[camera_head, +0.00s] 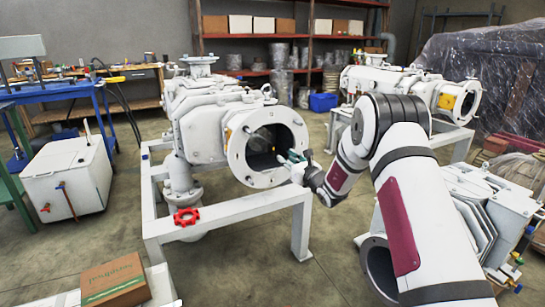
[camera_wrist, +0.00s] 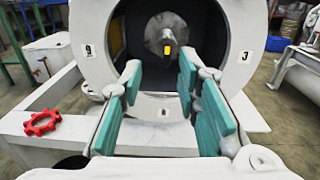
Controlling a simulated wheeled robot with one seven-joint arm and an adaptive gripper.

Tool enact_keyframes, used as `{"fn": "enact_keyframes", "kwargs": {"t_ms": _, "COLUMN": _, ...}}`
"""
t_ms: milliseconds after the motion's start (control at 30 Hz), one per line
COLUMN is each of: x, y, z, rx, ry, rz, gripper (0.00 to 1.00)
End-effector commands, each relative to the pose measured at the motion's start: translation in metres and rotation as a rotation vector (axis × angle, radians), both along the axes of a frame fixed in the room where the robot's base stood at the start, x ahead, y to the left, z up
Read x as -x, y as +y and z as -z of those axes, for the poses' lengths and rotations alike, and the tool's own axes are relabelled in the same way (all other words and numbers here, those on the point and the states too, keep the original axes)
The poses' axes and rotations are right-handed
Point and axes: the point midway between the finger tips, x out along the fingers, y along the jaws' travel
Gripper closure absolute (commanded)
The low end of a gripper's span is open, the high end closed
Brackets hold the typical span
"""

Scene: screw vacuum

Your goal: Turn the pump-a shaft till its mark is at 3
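The white pump (camera_head: 205,125) in front of my arm has a round flange (camera_head: 236,150) around a dark opening. In the wrist view the flange (camera_wrist: 92,25) carries a 9 label (camera_wrist: 87,51) at left and a 3 label (camera_wrist: 243,56) at right; a small label at the bottom is unreadable. The grey shaft (camera_wrist: 166,32) shows inside the opening, with a yellow mark (camera_wrist: 167,50) on its lower side, pointing down. My gripper (camera_wrist: 160,78) is open and empty, its teal-padded fingers either side of the opening's lower middle, apart from the shaft. It also shows beside the flange in the head view (camera_head: 296,158).
A white frame (camera_head: 225,208) carries the pump. A red handwheel (camera_head: 186,216) sits at its front left, also in the wrist view (camera_wrist: 42,122). A second pump (camera_head: 400,85) stands behind right. A cardboard box (camera_head: 114,281) lies at front left. Floor between is clear.

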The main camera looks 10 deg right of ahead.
Motion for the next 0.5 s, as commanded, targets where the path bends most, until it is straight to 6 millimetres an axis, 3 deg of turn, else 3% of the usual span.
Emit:
{"fn": "enact_keyframes", "kwargs": {"t_ms": 67, "x": -0.004, "y": -0.006, "z": 0.010, "rx": -0.019, "ry": 0.003, "rz": 0.023, "gripper": 0.70}}
{"fn": "enact_keyframes", "kwargs": {"t_ms": 267, "x": -0.019, "y": -0.004, "z": 0.012, "rx": -0.023, "ry": 0.002, "rz": 0.030, "gripper": 0.70}}
{"fn": "enact_keyframes", "kwargs": {"t_ms": 500, "x": -0.057, "y": 0.006, "z": 0.013, "rx": -0.021, "ry": 0.002, "rz": 0.029, "gripper": 0.70}}
